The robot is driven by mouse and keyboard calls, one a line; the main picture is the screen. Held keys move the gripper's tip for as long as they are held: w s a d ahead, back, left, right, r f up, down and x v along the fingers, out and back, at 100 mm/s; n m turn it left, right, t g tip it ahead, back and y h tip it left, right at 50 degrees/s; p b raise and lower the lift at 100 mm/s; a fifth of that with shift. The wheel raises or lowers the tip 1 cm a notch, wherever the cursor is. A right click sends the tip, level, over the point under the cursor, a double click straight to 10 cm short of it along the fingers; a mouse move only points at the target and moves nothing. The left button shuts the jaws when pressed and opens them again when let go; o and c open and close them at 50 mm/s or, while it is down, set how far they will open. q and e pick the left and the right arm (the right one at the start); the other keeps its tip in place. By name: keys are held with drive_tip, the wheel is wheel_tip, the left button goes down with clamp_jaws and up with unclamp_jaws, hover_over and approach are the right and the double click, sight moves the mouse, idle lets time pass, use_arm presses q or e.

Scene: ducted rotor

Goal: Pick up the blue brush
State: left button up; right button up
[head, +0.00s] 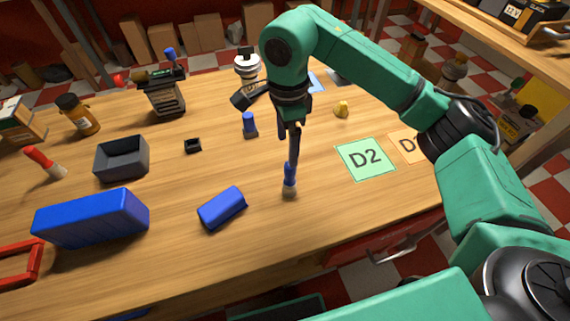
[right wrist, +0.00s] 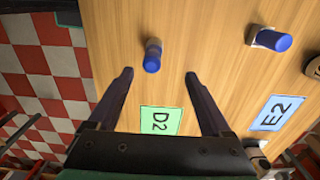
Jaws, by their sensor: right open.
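The blue brush (head: 289,175) stands upright on the wooden table, with a blue handle on top and a pale lower end. My right gripper (head: 294,158) points down over it, its fingers partly overlapping the handle's top in the head view. In the right wrist view the open fingers of my right gripper (right wrist: 160,75) are empty and wide apart. The brush (right wrist: 153,57) appears slightly beyond the fingertips there, roughly centred between them. I cannot tell whether a finger touches it. My left gripper is not in view.
A blue block (head: 222,208) lies left of the brush, and a blue-topped grey piece (head: 249,124) stands behind. A long blue box (head: 92,218) and grey bin (head: 122,158) are farther left. The green D2 card (head: 365,159) lies flat on the right. Bare wood surrounds the brush.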

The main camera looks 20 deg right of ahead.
sight(290, 180)
drive_tip(key=f, duration=0.2)
drive_tip(key=s+f+p, duration=0.1)
drive_tip(key=f, duration=0.2)
drive_tip(key=shift+s+f, duration=0.35)
drive_tip(key=shift+f, duration=0.05)
drive_tip(key=f+p, duration=0.1)
drive_tip(key=f, duration=0.2)
drive_tip(key=f+p, duration=0.1)
drive_tip(key=f, duration=0.2)
drive_tip(key=shift+w+d+f+p, duration=0.15)
drive_tip(key=shift+d+f+p, duration=0.05)
drive_tip(key=shift+f+p, duration=0.2)
drive_tip(key=shift+f, duration=0.2)
drive_tip(key=shift+w, duration=0.1)
drive_tip(key=shift+c, duration=0.6)
drive_tip(key=c, duration=1)
clamp_jaws()
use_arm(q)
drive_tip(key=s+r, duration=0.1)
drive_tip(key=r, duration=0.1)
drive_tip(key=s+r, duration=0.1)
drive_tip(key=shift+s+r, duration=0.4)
use_arm(e)
drive_tip(key=shift+r, duration=0.1)
